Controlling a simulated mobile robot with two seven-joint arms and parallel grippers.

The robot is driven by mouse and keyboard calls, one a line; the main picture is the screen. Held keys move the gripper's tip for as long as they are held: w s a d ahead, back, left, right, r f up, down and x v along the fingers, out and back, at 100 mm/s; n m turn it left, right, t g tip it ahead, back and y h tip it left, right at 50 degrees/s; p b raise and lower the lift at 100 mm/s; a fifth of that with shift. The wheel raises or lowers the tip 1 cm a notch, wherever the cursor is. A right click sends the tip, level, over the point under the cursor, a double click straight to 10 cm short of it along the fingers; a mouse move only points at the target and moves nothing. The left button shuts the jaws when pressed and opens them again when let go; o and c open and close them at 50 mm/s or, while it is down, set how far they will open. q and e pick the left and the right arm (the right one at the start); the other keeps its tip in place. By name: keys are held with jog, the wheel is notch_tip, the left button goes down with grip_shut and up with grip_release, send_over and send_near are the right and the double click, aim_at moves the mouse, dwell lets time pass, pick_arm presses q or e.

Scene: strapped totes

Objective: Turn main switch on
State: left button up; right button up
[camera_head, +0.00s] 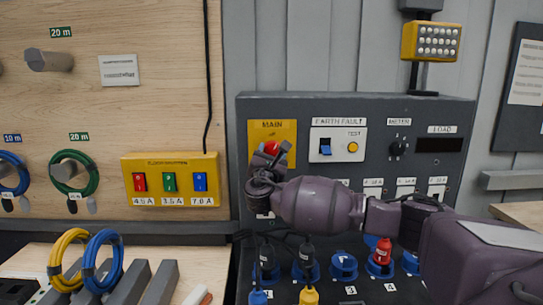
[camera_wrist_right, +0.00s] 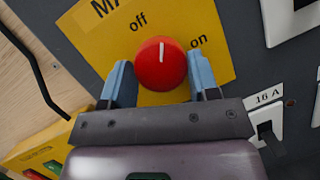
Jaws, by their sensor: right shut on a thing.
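The main switch is a round red knob (camera_head: 272,147) on a yellow plate (camera_head: 287,128) labelled MAIN, at the upper left of the grey panel. In the right wrist view the red knob (camera_wrist_right: 160,64) sits between the two blue-grey fingers of my right gripper (camera_wrist_right: 161,80), which is shut on it. The knob's white mark points up in that view, between the words "off" and "on". In the head view my right gripper (camera_head: 268,160) covers the lower part of the knob. My left gripper is not in view.
An earth fault unit (camera_head: 338,145) is right of the main switch, then a meter knob (camera_head: 398,147) and dark load display (camera_head: 440,145). Breaker switches (camera_head: 405,187) run below. Plugs, including a red one (camera_head: 383,252), stand in blue sockets under my arm. A yellow switch box (camera_head: 171,180) is left.

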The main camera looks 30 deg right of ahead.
jog(key=m+g, duration=0.1)
jog(key=m, duration=0.2)
jog(key=m+g, duration=0.1)
jog(key=m, duration=0.1)
jog(key=shift+a+m+g+h+p, duration=0.1)
jog(key=shift+m+g+h+p, duration=0.2)
jog(key=shift+m+g+h, duration=0.1)
jog(key=m, duration=0.2)
jog(key=m+g+p, duration=0.1)
jog(key=m, duration=0.1)
jog(key=shift+r+g, duration=0.15)
jog(key=shift+g, duration=0.15)
jog(key=m, duration=0.2)
jog(key=shift+m+g+y+p, duration=0.3)
jog(key=shift+g+y, duration=0.1)
jog(key=shift+m, duration=0.5)
jog(key=o, duration=0.9)
jog(key=shift+r, duration=0.1)
